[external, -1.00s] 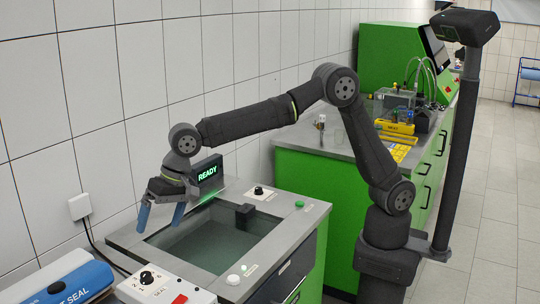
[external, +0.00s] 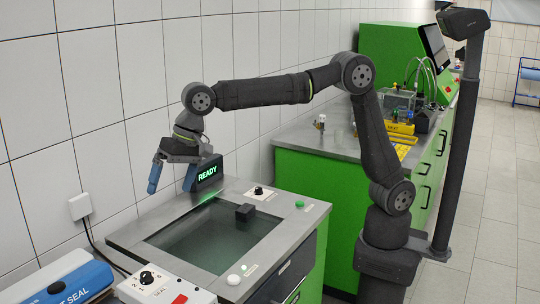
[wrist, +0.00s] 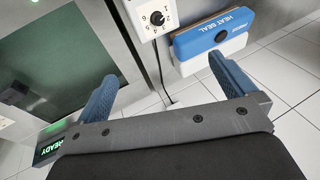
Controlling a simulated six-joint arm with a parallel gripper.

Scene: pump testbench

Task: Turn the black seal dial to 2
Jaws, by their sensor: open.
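The black seal dial (external: 146,278) sits on a white box marked SEAL at the bottom left of the external view, with numbers around it. It also shows at the top of the wrist view (wrist: 157,18); I cannot read its setting surely. My gripper (external: 171,186) is open and empty, its blue fingers pointing down above the far left part of the bench, well behind and above the dial. In the wrist view my gripper (wrist: 163,73) has its fingers spread apart, with the dial beyond them and nothing between them.
A blue and white heat sealer (external: 70,285) stands left of the dial box. A dark glass-topped chamber (external: 205,250) with a black block (external: 245,212) lies right of it. A lit READY display (external: 207,173) stands behind my fingers. Another black knob (external: 258,190) is at the back.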

